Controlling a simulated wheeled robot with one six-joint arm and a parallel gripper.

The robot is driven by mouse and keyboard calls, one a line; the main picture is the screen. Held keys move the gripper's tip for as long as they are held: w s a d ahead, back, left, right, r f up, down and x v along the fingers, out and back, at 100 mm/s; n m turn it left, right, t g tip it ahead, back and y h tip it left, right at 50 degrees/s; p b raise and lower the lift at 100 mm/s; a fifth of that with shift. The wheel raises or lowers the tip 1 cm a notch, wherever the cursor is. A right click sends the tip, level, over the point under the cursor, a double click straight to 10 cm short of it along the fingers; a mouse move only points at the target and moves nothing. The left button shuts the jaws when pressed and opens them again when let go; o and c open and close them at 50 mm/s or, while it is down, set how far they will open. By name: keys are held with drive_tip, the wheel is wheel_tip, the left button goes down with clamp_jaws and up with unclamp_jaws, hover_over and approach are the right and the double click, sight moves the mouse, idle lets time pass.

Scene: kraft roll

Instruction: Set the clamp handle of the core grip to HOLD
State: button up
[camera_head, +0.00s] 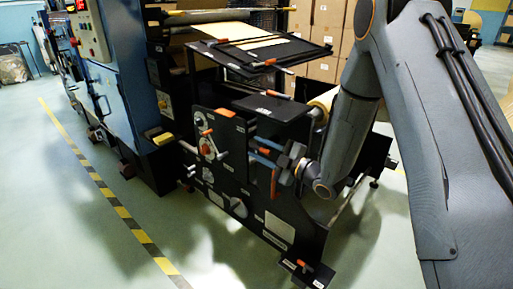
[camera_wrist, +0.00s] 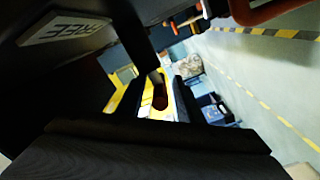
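My gripper (camera_head: 263,153) reaches in from the right at the dark side panel (camera_head: 232,182) of the machine. In the wrist view my gripper (camera_wrist: 158,98) has its two dark fingers apart, with bright gaps between them. A handle with a dark red grip (camera_wrist: 160,97) on a grey rod shows between the fingers, seemingly not squeezed. In the head view a small orange grip (camera_head: 264,151) shows between the fingertips. A FREE label (camera_wrist: 65,29) is at the upper left of the wrist view. I cannot read a HOLD label.
A vertical orange lever (camera_head: 274,183) stands just below my gripper. A red-orange crank knob (camera_head: 206,149) and a dial are to the left. A kraft roll (camera_head: 325,100) lies behind my wrist. The floor left of the machine, with striped tape (camera_head: 125,215), is clear.

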drive_tip(key=shift+w+a, duration=0.45)
drive_tip(key=shift+a, duration=0.1)
clamp_jaws()
drive_tip(key=shift+s, duration=0.1)
